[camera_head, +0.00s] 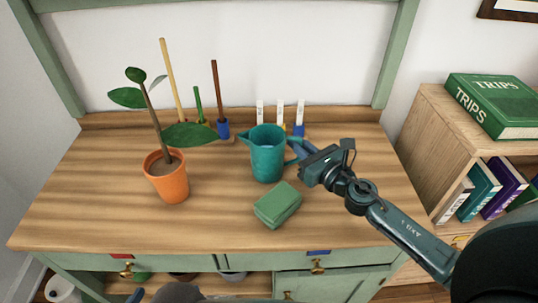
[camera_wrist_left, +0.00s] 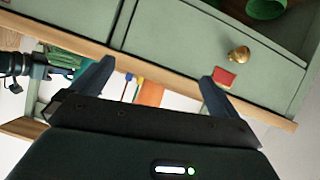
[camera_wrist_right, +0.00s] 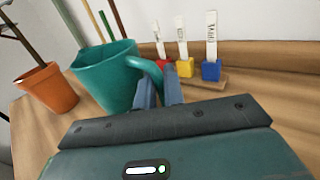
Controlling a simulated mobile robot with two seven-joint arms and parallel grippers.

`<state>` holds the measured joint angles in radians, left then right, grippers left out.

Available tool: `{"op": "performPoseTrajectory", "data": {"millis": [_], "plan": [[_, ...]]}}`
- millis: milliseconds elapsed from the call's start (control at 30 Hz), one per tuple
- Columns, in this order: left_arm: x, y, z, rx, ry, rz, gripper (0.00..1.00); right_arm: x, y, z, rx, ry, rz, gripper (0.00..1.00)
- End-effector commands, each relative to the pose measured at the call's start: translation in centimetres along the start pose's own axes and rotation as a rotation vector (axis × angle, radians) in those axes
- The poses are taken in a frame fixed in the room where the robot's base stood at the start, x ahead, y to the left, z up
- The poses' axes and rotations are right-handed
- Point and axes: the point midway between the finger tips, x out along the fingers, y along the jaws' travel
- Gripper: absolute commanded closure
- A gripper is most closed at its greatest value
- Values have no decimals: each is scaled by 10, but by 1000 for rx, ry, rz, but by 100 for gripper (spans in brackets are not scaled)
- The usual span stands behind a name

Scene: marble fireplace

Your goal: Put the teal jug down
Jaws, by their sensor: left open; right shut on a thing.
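The teal jug (camera_head: 266,155) is upright at the middle of the wooden tabletop in the head view, between the plant pot and my right arm. Its handle faces right. My right gripper (camera_head: 296,148) is shut on that handle. In the right wrist view the jug (camera_wrist_right: 105,78) shows its open rim, and the fingers (camera_wrist_right: 159,92) are at the handle. I cannot tell whether the jug's base touches the wood. My left gripper (camera_wrist_left: 155,80) is open and empty, low in front of the cabinet drawers in the left wrist view.
A green block (camera_head: 278,205) lies just in front of the jug. An orange pot (camera_head: 167,182) with a leafy plant stands to the left. Colored blocks with white labels (camera_head: 280,128) stand behind. Bare wood (camera_head: 353,235) is clear at front right. A bookshelf (camera_head: 430,130) stands right.

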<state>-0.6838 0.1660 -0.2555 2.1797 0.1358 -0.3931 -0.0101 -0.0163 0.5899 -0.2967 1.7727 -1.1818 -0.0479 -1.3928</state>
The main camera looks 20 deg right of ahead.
Motion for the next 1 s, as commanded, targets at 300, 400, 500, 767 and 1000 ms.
{"op": "performPoseTrajectory", "data": {"millis": [300, 400, 500, 767, 1000], "plan": [[0, 0, -1, 0, 2, 0, 0, 0, 0, 2, 1, -3, -1, 100], [-2, 0, -3, 1, 2, -1, 0, 0, 0, 5, 0, -4, 0, 100], [-6, 1, -11, 10, 0, -5, 0, 0, 0, 18, -2, -5, 0, 100], [-20, 2, -29, 72, -29, -23, 0, 1, 0, 71, -4, -5, 1, 100], [-24, 3, -30, 116, -55, -27, 0, 0, 1, 99, -2, -4, 0, 100]]}}
